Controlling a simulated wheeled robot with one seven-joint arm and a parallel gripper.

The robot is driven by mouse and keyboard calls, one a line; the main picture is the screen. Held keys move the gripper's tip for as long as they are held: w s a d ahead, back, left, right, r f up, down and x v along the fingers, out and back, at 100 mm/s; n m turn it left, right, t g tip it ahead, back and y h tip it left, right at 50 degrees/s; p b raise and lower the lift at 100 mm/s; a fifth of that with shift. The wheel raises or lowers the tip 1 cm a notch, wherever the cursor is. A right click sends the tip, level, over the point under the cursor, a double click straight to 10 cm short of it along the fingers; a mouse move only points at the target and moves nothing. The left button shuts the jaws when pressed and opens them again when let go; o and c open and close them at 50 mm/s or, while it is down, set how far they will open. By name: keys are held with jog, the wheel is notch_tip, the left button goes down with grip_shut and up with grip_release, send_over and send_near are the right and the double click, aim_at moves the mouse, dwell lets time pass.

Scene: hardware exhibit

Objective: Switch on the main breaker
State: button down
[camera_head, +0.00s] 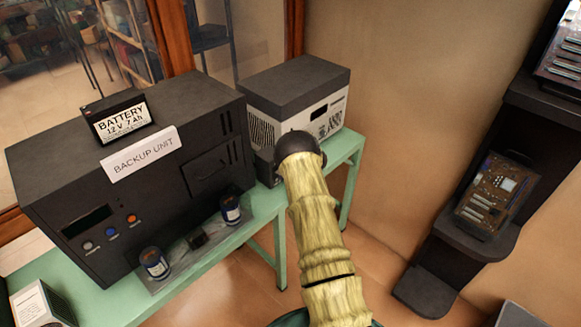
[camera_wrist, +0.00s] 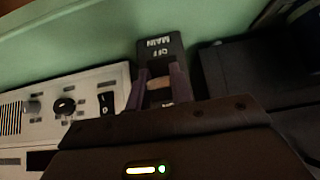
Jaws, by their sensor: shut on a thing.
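The main breaker (camera_wrist: 160,45) shows in the wrist view as a small dark block with the words MAIN and OFF appearing upside down. My gripper (camera_wrist: 159,82) is in front of it, its two purple fingers shut on the breaker's lever (camera_wrist: 159,96), one finger on each side. The lower part of the lever is hidden behind my gripper's body. I cannot tell the lever's exact position. In the head view my arm covers the middle, and the breaker and my fingers are hidden.
In the wrist view, a white panel (camera_wrist: 112,76) with knobs and a rocker switch is left of the breaker, and a dark box (camera_wrist: 240,70) right. In the head view, a black backup unit (camera_head: 150,205) and a grey-topped box (camera_head: 297,85) stand on the green table (camera_head: 268,203).

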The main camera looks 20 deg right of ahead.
jog(key=shift+w+a+r+g+h+p, duration=0.15)
jog(key=shift+r+g+p, duration=0.25)
jog(key=shift+p, duration=0.5)
jog(key=shift+w+r+g+h+p, duration=0.15)
jog(key=shift+r+g+p, duration=0.2)
jog(key=shift+p, duration=0.5)
jog(key=shift+f+g, duration=0.15)
jog(key=shift+g, duration=0.1)
